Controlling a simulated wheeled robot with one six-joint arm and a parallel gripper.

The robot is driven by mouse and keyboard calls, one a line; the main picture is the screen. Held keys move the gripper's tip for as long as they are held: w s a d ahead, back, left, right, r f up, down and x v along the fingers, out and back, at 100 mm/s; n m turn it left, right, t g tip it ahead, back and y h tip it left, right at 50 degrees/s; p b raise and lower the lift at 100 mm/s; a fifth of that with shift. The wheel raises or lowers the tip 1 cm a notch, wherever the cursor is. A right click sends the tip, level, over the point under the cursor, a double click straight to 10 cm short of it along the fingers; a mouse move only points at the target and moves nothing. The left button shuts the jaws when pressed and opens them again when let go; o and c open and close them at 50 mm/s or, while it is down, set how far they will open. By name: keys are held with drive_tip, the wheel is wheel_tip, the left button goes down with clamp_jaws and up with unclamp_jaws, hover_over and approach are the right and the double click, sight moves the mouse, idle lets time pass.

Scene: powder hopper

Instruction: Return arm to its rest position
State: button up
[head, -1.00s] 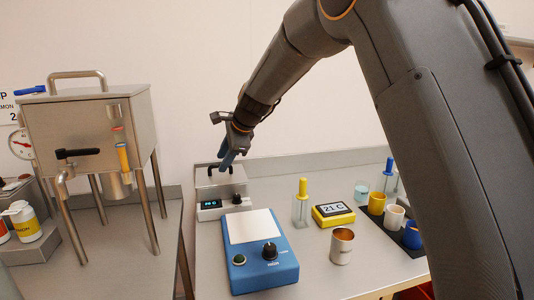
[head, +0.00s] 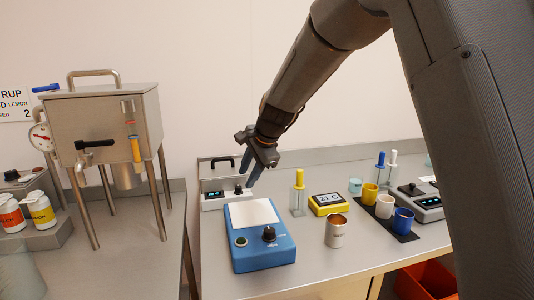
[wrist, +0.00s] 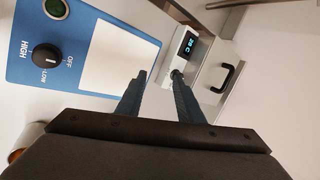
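My gripper (head: 249,172) hangs in the air above the back edge of the blue device, in front of the small metal box with a display. In the wrist view its two fingers (wrist: 156,78) stand apart with nothing between them. My arm reaches in from the upper right of the head view. The blue device (head: 262,254) has a white top plate, a black knob and a green button. The metal box (head: 212,199) has a dark handle and a lit display.
A steel hopper (head: 107,125) on legs stands at left. A yellow-handled tool in a clear holder (head: 298,193), a yellow timer-like display (head: 327,204), a metal cup (head: 335,232) and several mugs (head: 403,221) stand right of the blue device. A red bin (head: 428,280) is below.

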drive_tip(key=s+d+f+n+g+h, duration=0.1)
drive_tip(key=s+d+f+n, duration=0.3)
drive_tip(key=s+d, duration=0.4)
drive_tip(key=s+d+f+n+g+h, duration=0.1)
drive_tip(key=s+d+f+n, duration=0.2)
drive_tip(key=s+d, duration=0.6)
drive_tip(key=s+d+f+n+g+h, duration=0.1)
drive_tip(key=s+d+f+n, duration=0.3)
drive_tip(key=s+d, duration=0.4)
drive_tip(key=s+h, duration=0.1)
drive_tip(key=s, duration=0.6)
drive_tip(key=shift+s+d+f+n, duration=0.15)
drive_tip(key=shift+f+n, duration=0.15)
drive_tip(key=shift+f, duration=0.05)
